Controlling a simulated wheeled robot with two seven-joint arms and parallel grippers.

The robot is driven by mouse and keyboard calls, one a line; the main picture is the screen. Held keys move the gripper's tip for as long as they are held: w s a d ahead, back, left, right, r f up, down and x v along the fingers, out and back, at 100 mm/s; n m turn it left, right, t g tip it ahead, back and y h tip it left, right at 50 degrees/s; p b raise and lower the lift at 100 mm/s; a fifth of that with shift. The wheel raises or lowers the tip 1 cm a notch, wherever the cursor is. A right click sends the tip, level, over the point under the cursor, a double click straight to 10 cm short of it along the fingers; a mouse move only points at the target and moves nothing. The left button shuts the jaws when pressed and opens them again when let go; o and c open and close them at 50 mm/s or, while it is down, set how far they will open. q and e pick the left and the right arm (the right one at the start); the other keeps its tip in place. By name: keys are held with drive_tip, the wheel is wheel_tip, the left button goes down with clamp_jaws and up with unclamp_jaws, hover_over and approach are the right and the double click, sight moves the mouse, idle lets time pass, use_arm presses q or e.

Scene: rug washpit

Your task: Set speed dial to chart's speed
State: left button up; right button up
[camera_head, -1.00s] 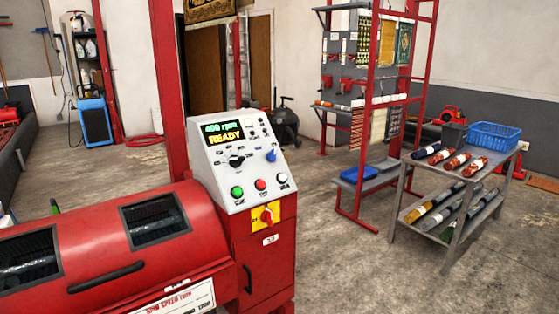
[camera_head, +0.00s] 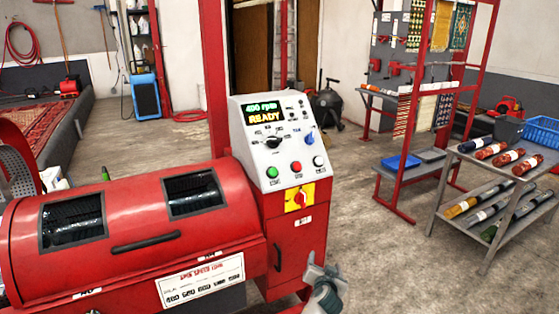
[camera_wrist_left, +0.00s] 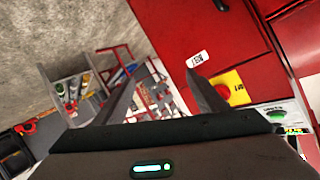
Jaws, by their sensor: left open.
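The speed dial (camera_head: 271,143) is a black knob on the grey sloped control panel of the red machine. The display (camera_head: 265,113) above it reads 400 rpm and READY. The chart (camera_head: 201,281) is a white plate with a red heading on the machine's front; its numbers are too small to read surely. My left gripper (camera_head: 319,265) is low in front of the control cabinet, below the panel and apart from the dial. In the left wrist view its jaws (camera_wrist_left: 163,95) are open and empty. The dial does not clearly show there. My right gripper is not in view.
Below the panel's green, red and white buttons is a red switch on a yellow plate (camera_head: 299,196). The drum (camera_head: 130,235) fills the lower left. A grey cart (camera_head: 490,215) with rolls and a red rack (camera_head: 404,215) stand right. Concrete floor (camera_head: 380,265) between is clear.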

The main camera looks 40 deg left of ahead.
use_arm(q)
drive_tip(key=a+r+n+g+y, duration=0.1)
drive_tip(key=a+r+n+y, duration=0.1)
drive_tip(key=r, duration=0.9)
drive_tip(key=w+a+r+n+g+y, duration=0.1)
drive_tip(key=a+r+n+y, duration=0.2)
drive_tip(key=a+r, duration=0.4)
drive_tip(key=a+r+n+g+y, duration=0.1)
drive_tip(key=a+r+n+y, duration=0.2)
drive_tip(key=r, duration=1.2)
drive_tip(key=shift+w+a+r+n+p, duration=0.2)
drive_tip(key=shift+a+r+n+p, duration=0.25)
drive_tip(key=shift+a, duration=0.5)
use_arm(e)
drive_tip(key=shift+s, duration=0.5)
